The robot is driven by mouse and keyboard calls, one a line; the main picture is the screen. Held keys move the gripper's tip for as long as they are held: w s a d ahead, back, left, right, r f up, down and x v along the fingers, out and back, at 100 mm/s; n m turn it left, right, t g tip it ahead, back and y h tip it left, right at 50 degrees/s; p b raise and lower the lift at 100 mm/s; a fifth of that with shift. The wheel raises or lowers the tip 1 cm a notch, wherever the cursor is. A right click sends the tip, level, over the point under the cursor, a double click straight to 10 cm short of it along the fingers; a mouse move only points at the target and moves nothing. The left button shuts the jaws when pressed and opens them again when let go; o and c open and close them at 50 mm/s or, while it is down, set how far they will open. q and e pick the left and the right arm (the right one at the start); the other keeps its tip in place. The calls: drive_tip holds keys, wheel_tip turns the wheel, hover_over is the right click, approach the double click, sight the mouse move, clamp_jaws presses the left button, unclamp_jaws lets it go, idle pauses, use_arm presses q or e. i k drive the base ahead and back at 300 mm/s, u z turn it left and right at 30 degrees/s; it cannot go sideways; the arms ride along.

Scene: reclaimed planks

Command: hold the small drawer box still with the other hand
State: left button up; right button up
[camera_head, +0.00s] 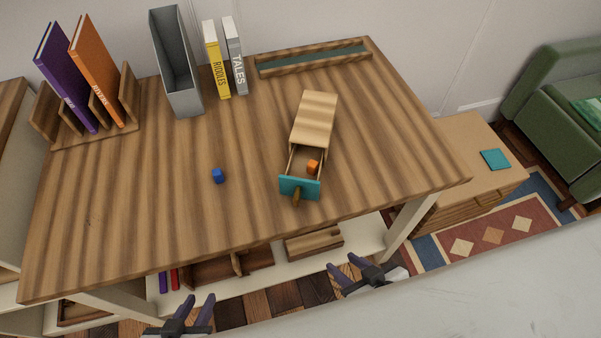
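The small drawer box (315,118) is light wood and stands on the right half of the wooden table. Its drawer is pulled out toward me, with a teal front (300,188) and a wooden knob (296,199). My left gripper (190,306) is open and empty, low in the view in front of the table. My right gripper (343,266) is open and empty, below the table's front edge and apart from the box.
Behind stand a book rack (95,137), a grey holder (184,100), a yellow book (217,65), a grey book (236,60) and a long tray (315,62). The table's middle is mostly clear.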

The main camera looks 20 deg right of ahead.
sight(297, 183)
drive_tip(key=k, duration=0.5)
drive_tip(key=u, duration=3.55)
drive_tip(key=k, duration=2.65)
drive_tip(key=z, duration=1.55)
